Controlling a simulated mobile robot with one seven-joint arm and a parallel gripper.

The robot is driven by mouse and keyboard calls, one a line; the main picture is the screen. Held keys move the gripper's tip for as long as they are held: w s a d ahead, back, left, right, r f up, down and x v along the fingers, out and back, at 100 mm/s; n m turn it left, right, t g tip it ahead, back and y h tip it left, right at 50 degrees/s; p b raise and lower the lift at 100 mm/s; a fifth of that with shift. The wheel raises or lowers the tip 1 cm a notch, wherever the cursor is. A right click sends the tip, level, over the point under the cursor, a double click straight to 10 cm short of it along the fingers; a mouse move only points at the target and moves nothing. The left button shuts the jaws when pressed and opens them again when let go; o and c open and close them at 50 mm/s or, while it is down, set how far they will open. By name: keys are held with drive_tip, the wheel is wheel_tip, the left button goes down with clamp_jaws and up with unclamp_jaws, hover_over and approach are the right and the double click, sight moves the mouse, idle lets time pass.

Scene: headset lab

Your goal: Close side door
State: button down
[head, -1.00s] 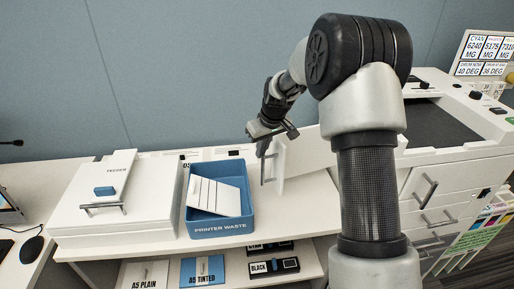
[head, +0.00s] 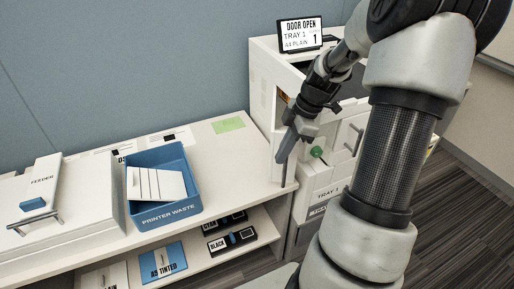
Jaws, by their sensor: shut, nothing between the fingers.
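The white printer (head: 262,75) stands on the right, and its screen (head: 300,33) reads DOOR OPEN. The side door (head: 283,177) appears as a narrow pale panel at the printer's left front corner, seen nearly edge-on; its exact angle is hard to tell. An opening with an orange-tan interior and a green knob (head: 317,152) shows beside it. My gripper (head: 282,158) points down at the door's upper part, shut and empty. Whether it touches the door cannot be told. My arm hides much of the printer's front.
A blue printer waste tray (head: 187,207) holding a white stack stands on the white counter (head: 232,190), left of the printer. A white feeder (head: 80,200) is further left. Black boxes (head: 232,240) lie on the lower shelf. Counter beside the green note (head: 228,125) is clear.

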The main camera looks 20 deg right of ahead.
sight(297, 152)
drive_tip(key=shift+s+d, duration=0.25)
drive_tip(key=shift+d, duration=0.45)
drive_tip(key=shift+s+d, duration=0.25)
drive_tip(key=shift+d, duration=0.45)
drive_tip(key=shift+s+d, duration=0.25)
drive_tip(key=shift+d, duration=0.45)
drive_tip(key=shift+a, duration=0.1)
